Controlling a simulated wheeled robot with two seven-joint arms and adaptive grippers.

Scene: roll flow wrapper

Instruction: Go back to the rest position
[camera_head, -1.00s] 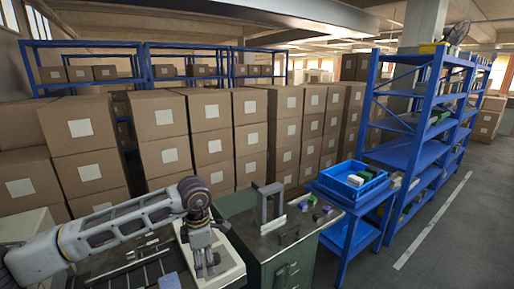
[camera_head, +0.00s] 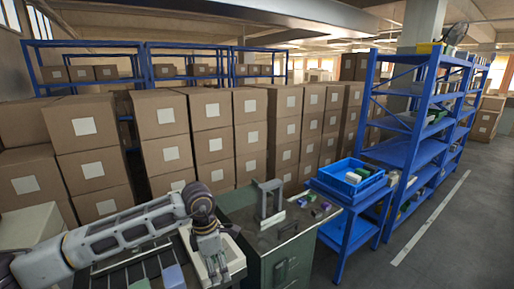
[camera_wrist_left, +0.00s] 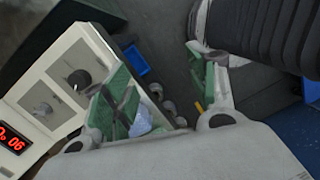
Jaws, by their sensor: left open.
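My left arm (camera_head: 125,235) comes in from the left in the head view. Its gripper (camera_head: 220,272) points down over the pale machine top (camera_head: 236,258) and is partly cut by the lower edge. In the left wrist view the two green-padded fingers (camera_wrist_left: 165,98) stand well apart, with nothing held between them. A pale blue item (camera_wrist_left: 141,122) shows beyond the left finger; I cannot tell how far below it is. My right gripper is in neither view.
The machine's panel has a dark knob (camera_wrist_left: 80,79) and a red display (camera_wrist_left: 13,138). A green workbench (camera_head: 285,255) with a grey frame stands to the right, then a blue tote (camera_head: 357,178) on a blue stand. Stacked cartons (camera_head: 170,140) fill the back. The floor (camera_head: 450,240) at right is open.

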